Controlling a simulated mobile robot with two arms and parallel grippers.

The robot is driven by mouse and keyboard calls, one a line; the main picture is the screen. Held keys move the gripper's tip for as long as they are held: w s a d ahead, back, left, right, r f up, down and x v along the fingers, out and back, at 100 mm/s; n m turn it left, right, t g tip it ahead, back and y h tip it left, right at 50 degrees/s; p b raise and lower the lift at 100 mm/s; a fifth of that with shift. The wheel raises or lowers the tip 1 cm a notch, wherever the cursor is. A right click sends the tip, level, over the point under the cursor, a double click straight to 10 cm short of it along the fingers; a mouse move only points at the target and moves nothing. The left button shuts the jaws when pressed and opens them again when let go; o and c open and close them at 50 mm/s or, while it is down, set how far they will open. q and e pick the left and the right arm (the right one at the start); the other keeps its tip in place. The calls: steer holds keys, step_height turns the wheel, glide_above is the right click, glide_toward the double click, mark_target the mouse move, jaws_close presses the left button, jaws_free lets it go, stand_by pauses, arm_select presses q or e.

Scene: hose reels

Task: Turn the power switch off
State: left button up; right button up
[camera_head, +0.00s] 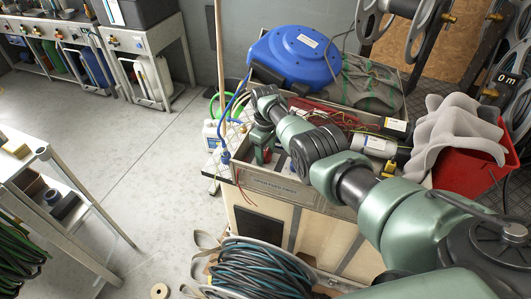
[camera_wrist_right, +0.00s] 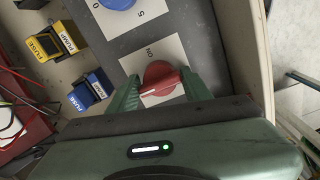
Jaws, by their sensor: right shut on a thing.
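The power switch, a red rotary knob (camera_wrist_right: 161,77) on a white plate with an "ON" label, shows in the right wrist view. A white mark shows on its lower left side; the "ON" text is above the knob. My right gripper (camera_wrist_right: 159,84) has its green fingers on either side of the knob and is shut on it. In the head view, my right gripper (camera_head: 263,152) reaches down into the near left corner of the workbench tray (camera_head: 283,188); the knob is not clear there. My left gripper is not in view.
A blue dial (camera_wrist_right: 116,3) sits beside the switch, with a yellow fuse block (camera_wrist_right: 52,43) and a blue fuse block (camera_wrist_right: 90,93) to the left. Open floor (camera_head: 130,165) lies left.

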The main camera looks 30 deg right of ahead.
mark_target(266, 152)
stand_by(0.3)
steer(key=o, duration=1.1)
steer(key=shift+r+p, duration=1.25)
steer(key=shift+r, duration=2.65)
